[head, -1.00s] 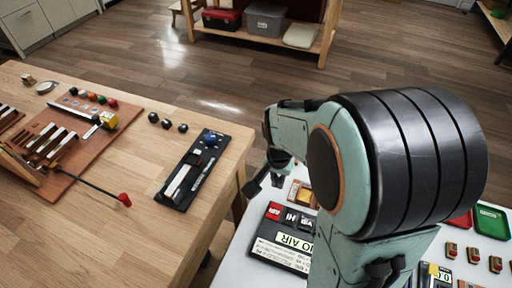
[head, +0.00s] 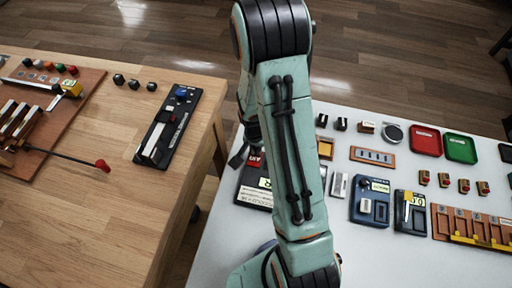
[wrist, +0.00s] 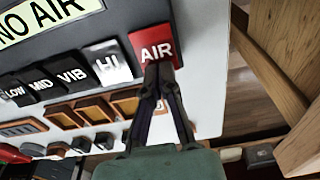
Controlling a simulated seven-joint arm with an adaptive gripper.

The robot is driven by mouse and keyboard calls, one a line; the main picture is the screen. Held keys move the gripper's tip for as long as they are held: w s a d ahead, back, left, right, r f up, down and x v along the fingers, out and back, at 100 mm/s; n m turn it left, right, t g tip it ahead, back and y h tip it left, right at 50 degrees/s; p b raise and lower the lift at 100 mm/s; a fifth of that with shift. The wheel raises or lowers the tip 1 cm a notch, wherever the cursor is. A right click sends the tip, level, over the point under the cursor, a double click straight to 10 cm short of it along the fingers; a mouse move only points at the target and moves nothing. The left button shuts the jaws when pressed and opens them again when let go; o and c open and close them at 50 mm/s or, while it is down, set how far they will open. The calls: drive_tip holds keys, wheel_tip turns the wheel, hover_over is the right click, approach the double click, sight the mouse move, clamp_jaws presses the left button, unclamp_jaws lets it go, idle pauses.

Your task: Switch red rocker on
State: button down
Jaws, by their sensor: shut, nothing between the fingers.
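The red rocker marked AIR (wrist: 152,42) sits at the end of a row of rockers on a dark panel (wrist: 130,14). In the head view the red rocker (head: 255,160) shows just left of my arm, at the panel's far end. My gripper (wrist: 158,72) is shut and empty, with its fingertips over the rocker's lower edge in the wrist view; whether they touch it I cannot tell. In the head view my gripper (head: 239,158) is beside the rocker. The panel carries a pale NO AIR sign (wrist: 38,20).
Black rockers marked VIB (wrist: 72,76), MID (wrist: 40,86) and LOW, and a silver HI rocker (wrist: 112,64), adjoin the red one. The white table (head: 330,250) holds other switch boxes and trays. A wooden bench (head: 120,220) stands to the left across a gap.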

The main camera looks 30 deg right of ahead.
drive_tip(key=shift+w+f+g, duration=0.1)
drive_tip(key=shift+f+g, duration=0.15)
drive_tip(key=shift+g, duration=0.05)
drive_tip(key=shift+r, duration=0.1)
drive_tip(key=shift+s+a+r, duration=0.25)
drive_tip(key=shift+s+a, duration=0.25)
drive_tip(key=shift+s, duration=0.05)
drive_tip(key=shift+r, duration=0.1)
wheel_tip(320, 180, up, 14)
drive_tip(key=w+d, duration=0.1)
drive_tip(key=shift+w+d, duration=0.2)
idle(0.5)
